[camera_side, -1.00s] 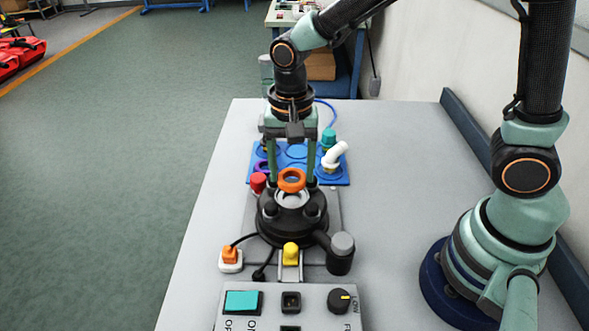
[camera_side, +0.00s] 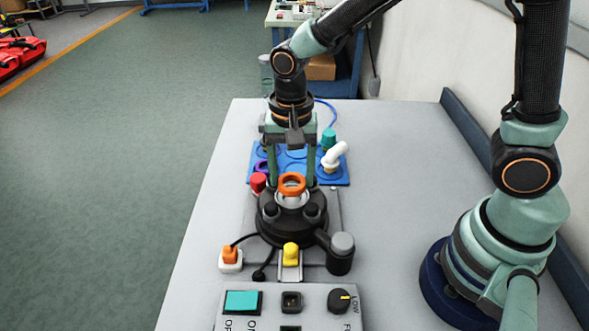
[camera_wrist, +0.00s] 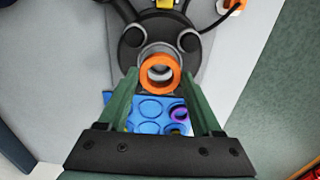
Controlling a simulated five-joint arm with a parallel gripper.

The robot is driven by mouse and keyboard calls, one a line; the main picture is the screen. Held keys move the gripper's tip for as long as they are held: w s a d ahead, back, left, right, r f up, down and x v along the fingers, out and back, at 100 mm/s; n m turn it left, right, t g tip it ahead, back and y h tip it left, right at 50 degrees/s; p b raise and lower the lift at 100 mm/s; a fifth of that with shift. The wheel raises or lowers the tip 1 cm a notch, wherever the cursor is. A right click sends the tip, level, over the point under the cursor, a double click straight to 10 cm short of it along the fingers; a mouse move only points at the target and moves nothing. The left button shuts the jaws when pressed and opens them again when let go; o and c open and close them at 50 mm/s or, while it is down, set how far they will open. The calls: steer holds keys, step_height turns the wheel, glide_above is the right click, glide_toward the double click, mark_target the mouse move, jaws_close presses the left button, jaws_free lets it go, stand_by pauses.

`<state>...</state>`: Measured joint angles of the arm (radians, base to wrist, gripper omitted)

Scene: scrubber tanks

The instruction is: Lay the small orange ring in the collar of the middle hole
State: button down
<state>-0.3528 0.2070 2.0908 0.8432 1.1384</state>
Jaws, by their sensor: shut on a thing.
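My gripper (camera_side: 292,184) points straight down over the black tank lid (camera_side: 292,226), its two green fingers shut on the small orange ring (camera_side: 281,187). In the wrist view the ring (camera_wrist: 144,76) sits between the fingertips. It is held over the pale collar (camera_side: 292,201) of the middle hole, and the grey hole shows through it in the wrist view. The ring looks slightly above the collar or very near it; I cannot tell whether they touch.
Behind the lid is a blue tray (camera_side: 258,174) with round recesses, a white elbow, a teal cap (camera_side: 328,136) and a purple ring (camera_wrist: 178,114). A red cap (camera_side: 258,182), yellow piece (camera_side: 291,254), grey-topped cylinder (camera_side: 341,258) and control panel (camera_side: 319,312) surround the lid.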

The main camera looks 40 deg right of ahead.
steer(key=shift+f, duration=1.25)
stand_by(1.7)
jaws_free()
stand_by(0.6)
step_height(320, 180, up, 7)
stand_by(1.0)
stand_by(0.4)
steer(key=s+d+r+n+t, duration=0.2)
steer(key=d+r+n, duration=0.2)
steer(key=d, duration=0.2)
steer(key=s+d+r+n+t, duration=0.3)
steer(key=d+r+n, duration=0.2)
steer(key=d, duration=0.1)
steer(key=shift+d+t, duration=0.2)
steer(key=shift+t, duration=0.1)
